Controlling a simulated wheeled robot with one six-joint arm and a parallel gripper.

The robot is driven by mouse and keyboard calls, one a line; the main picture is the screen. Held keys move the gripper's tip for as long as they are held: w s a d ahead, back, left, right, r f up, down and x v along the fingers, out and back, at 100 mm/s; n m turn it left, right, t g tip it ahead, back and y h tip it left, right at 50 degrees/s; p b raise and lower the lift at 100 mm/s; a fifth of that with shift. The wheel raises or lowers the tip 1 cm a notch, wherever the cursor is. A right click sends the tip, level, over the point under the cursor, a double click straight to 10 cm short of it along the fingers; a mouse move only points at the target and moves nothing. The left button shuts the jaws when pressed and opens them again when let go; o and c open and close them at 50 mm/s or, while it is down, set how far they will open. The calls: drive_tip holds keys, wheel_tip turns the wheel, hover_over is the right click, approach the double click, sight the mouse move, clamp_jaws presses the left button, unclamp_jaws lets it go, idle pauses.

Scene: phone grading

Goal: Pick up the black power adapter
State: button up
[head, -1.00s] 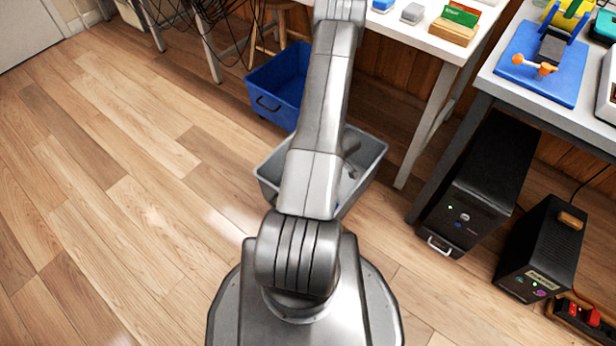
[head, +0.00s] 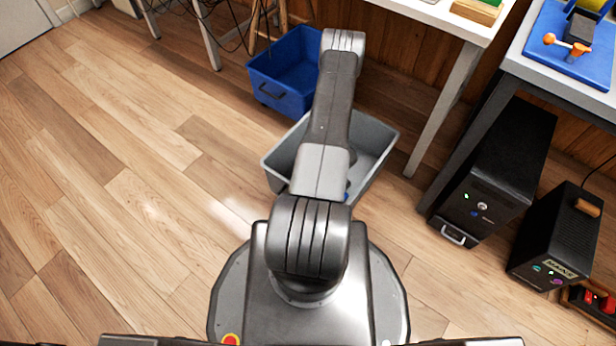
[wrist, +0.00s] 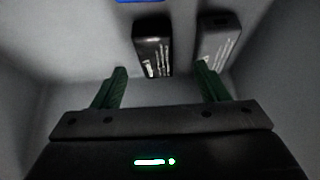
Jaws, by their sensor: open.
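The black power adapter (wrist: 152,46) lies in the grey bin, with pale printing on its face. It shows in the wrist view just beyond my gripper (wrist: 161,84), roughly centred between the two green fingers. The fingers are open and empty, and I see no contact with the adapter. A grey block with similar printing (wrist: 219,40) lies to its right, a small gap away, beyond the right finger. In the head view my arm covers the gripper and most of the bin's inside, so the adapter is hidden there.
The grey bin (head: 375,150) stands on the floor, its walls close around my gripper. A blue thing (wrist: 140,1) shows at the wrist view's top edge. A blue bin (head: 285,75) stands behind, and black computer cases (head: 500,165) stand right. The floor at left is clear.

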drive_tip(key=x, duration=0.1)
drive_tip(key=b+x, duration=0.1)
drive_tip(key=x, duration=0.1)
drive_tip(key=b+x, duration=0.1)
drive_tip(key=x, duration=0.1)
drive_tip(key=shift+w+f, duration=0.1)
drive_tip(key=shift+w, duration=0.2)
drive_tip(key=c, duration=1.2)
wheel_tip(320, 180, up, 10)
drive_tip(key=p, duration=0.3)
wheel_tip(320, 180, up, 13)
drive_tip(key=p, duration=0.8)
